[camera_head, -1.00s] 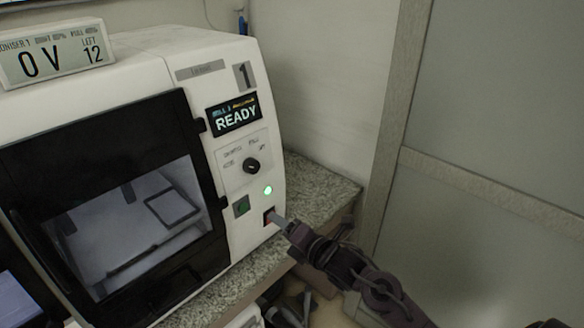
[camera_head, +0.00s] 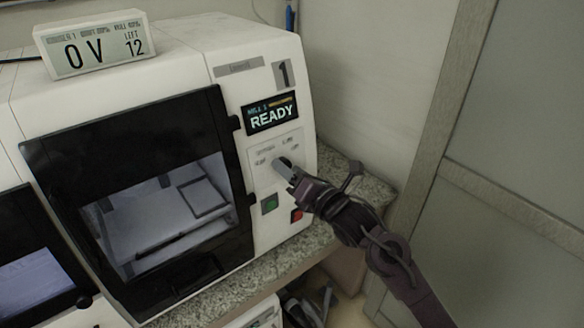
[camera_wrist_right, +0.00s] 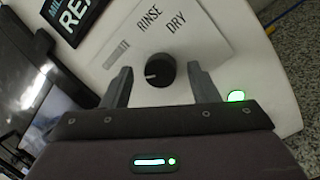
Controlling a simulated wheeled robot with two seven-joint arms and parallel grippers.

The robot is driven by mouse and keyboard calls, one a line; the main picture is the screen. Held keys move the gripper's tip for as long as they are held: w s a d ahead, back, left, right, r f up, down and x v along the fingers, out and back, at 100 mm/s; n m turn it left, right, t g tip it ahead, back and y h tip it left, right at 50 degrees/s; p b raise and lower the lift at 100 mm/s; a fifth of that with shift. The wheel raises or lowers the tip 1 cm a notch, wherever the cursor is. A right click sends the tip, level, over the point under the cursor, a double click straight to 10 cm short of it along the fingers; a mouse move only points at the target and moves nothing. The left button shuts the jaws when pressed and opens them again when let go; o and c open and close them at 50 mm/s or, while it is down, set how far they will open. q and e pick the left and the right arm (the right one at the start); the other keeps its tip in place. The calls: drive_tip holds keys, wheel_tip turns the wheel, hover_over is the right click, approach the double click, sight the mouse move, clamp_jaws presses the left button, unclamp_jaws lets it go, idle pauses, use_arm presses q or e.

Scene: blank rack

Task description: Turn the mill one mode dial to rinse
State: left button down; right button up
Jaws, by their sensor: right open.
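The mill one (camera_head: 190,60) is a white machine with a "1" label and a screen (camera_head: 271,112) reading READY. Its mode dial is a round black knob (camera_wrist_right: 160,70) on a light panel with RINSE and DRY printed beside it in the right wrist view. A pale mark on the knob points toward the left there. My right gripper (camera_wrist_right: 161,88) is open, with one finger on each side of the knob; contact cannot be told. In the head view the right gripper (camera_head: 288,170) is in front of the dial and mostly hides it. My left gripper is not in view.
A green button (camera_head: 269,204) and a red switch (camera_head: 296,215) sit below the dial. A lit green lamp (camera_wrist_right: 236,96) is near the right finger. A small display (camera_head: 97,45) stands on top of the mill. A wall and panel stand to the right.

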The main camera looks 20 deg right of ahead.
drive_tip(key=c, duration=1)
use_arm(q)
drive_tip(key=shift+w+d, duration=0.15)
use_arm(e)
drive_tip(key=shift+o, duration=0.2)
drive_tip(key=shift+m, duration=0.4)
use_arm(q)
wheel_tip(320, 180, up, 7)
drive_tip(key=p, duration=0.6)
drive_tip(key=shift+p, duration=0.4)
use_arm(e)
drive_tip(key=shift+a+m+g+h, duration=0.2)
drive_tip(key=shift+m+h, duration=0.45)
drive_tip(key=shift+m, duration=3.45)
drive_tip(key=shift+d+m+g+h, duration=0.1)
drive_tip(key=shift+m+g+h, duration=0.4)
drive_tip(key=shift+m, duration=3.6)
